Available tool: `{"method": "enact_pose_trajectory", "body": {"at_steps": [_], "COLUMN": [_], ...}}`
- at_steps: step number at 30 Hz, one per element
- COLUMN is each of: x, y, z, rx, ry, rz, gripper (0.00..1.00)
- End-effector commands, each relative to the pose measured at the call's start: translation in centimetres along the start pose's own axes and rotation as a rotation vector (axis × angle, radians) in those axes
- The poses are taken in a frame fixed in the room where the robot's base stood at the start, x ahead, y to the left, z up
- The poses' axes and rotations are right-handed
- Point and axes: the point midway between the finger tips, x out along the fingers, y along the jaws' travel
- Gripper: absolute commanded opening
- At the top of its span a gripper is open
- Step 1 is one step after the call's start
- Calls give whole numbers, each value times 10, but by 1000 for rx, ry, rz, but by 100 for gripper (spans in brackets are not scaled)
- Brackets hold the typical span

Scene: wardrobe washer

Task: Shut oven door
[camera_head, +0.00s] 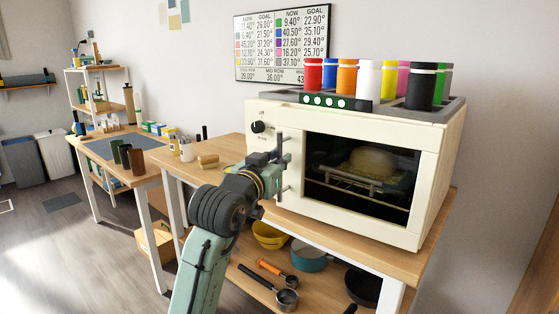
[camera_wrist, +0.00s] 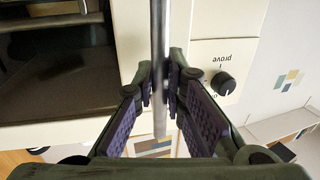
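The cream oven (camera_head: 350,122) stands on a wooden table, and its door (camera_head: 355,222) has a dark window with a loaf on a rack behind it. The door looks flush with the oven front; I see no clear gap. My gripper (camera_head: 283,165) is at the door's left edge, by the upright metal handle (camera_head: 286,188). In the wrist view the handle (camera_wrist: 160,50) runs between the two fingers of my gripper (camera_wrist: 160,85). The fingers stand apart on both sides of the bar, with thin gaps showing. The dark window (camera_wrist: 55,70) is left of them.
A knob (camera_head: 258,127) sits on the oven front left of the door, and shows close to my fingers in the wrist view (camera_wrist: 223,84). Coloured canisters (camera_head: 346,77) stand on the oven top. Bowls (camera_head: 270,235) and pans lie on the shelf below.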

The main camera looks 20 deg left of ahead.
Motion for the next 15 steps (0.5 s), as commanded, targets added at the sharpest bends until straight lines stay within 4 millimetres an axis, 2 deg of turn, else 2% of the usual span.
{"method": "enact_pose_trajectory", "body": {"at_steps": [4,15], "x": [0,0], "y": [0,0], "z": [0,0], "rx": [0,0], "ry": [0,0], "rz": [0,0], "gripper": [0,0]}}
